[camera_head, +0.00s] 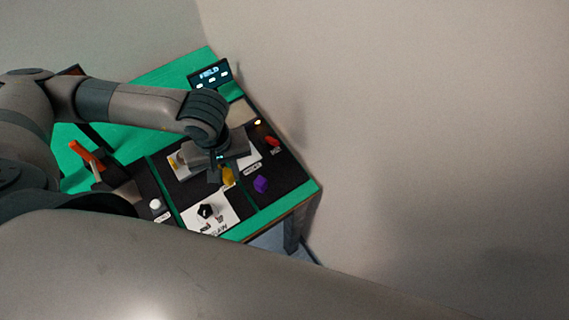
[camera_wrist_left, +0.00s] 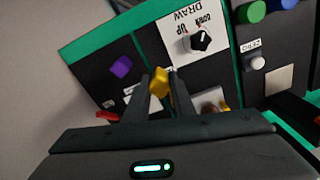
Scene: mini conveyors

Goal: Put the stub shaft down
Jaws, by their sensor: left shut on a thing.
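My left gripper (camera_head: 222,178) reaches over the dark panels of the table from the left. It is shut on a small yellow piece (camera_head: 228,175), which I take to be the stub shaft. In the left wrist view the yellow piece (camera_wrist_left: 160,82) sits between the two fingertips of the left gripper (camera_wrist_left: 161,76). The fingers hide part of it. I cannot tell whether it touches the panel below. My right gripper is not in view.
A purple block (camera_head: 261,184) lies on the dark panel to the right. A white plate (camera_head: 222,220) carries a black knob (camera_head: 205,211). A red piece (camera_head: 272,142), a white button (camera_head: 156,204), an orange lever (camera_head: 86,154) and a lit display (camera_head: 210,76) stand around. The green table edge (camera_head: 312,187) ends near the wall.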

